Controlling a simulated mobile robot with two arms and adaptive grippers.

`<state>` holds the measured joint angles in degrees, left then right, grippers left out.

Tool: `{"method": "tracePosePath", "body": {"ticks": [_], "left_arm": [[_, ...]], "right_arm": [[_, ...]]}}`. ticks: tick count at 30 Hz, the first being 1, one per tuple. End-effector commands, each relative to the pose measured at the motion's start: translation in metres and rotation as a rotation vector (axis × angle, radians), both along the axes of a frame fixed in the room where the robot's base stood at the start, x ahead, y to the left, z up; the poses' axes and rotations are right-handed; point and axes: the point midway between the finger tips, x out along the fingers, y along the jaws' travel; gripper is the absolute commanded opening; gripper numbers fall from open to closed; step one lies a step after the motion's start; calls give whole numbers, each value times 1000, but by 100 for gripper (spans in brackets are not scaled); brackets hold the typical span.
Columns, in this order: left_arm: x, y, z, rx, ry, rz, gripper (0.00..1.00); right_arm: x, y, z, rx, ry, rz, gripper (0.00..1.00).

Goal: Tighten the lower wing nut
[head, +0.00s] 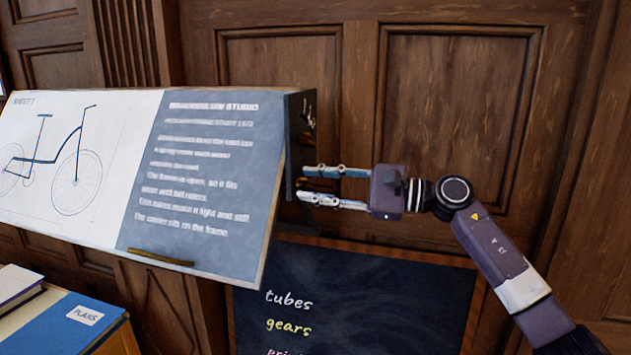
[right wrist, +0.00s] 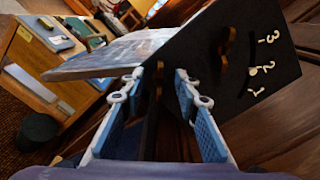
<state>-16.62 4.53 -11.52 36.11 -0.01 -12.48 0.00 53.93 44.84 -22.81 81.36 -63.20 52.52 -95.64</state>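The drafting board (head: 205,190) is tilted, with a dark side plate on its right edge; this plate (right wrist: 200,60) shows at an angle in the right wrist view. The lower wing nut (right wrist: 158,78) is brass and stands on the plate's lower part. My right gripper (head: 308,184) reaches in from the right, level, beside the plate. It also shows in the right wrist view (right wrist: 157,88), open, with the lower wing nut in the gap between its fingertips. I see no clear contact. The upper wing nut (right wrist: 227,44) is brass, outside the fingers. My left gripper is not in view.
White numerals 3, 2 and 1 (right wrist: 265,67) mark the plate near its upper end. A blackboard (head: 365,300) with chalk words stands below my right gripper. A desk with books (head: 60,315) is at the lower left. Wood panelling is behind.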

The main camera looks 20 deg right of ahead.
Motion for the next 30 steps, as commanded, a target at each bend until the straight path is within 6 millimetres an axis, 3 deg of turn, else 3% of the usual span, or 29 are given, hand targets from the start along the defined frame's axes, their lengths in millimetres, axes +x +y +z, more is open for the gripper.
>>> {"method": "tracePosePath", "body": {"ticks": [3,11,23,30], "left_arm": [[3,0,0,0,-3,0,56],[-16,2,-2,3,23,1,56],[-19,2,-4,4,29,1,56],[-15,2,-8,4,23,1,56]], "right_arm": [[0,0,0,0,0,0,29],[0,0,0,1,0,1,1],[0,0,0,19,26,1,0],[0,0,0,92,132,1,0]]}}
